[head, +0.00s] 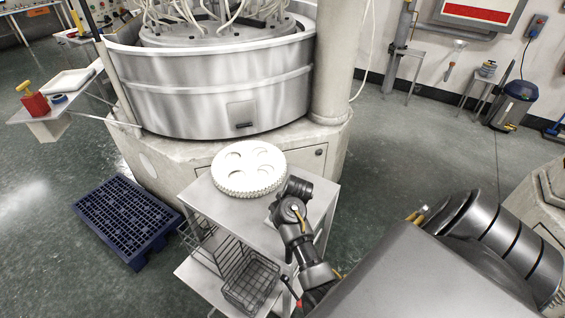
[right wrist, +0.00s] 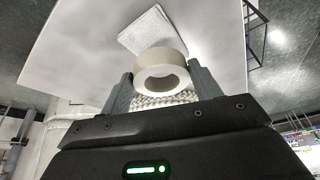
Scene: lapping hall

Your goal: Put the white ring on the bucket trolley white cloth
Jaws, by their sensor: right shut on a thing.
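My right gripper (right wrist: 165,84) is shut on the white ring (right wrist: 162,58), with one finger on each side of it in the right wrist view. A folded white cloth (right wrist: 152,28) lies on the pale trolley top (right wrist: 85,50) beyond the ring, which overlaps its near edge in that view. I cannot tell whether ring and cloth touch. In the head view my right arm reaches over the steel trolley (head: 218,212). My wrist hides the ring there, and I cannot make out the cloth. My left gripper is not in view.
A stack of white toothed discs with round holes (head: 248,167) stands on the trolley's far part, close to my right wrist. Wire baskets (head: 250,284) sit on the lower shelf. A large round machine (head: 215,88) stands behind. A blue pallet (head: 125,215) lies on the floor at left.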

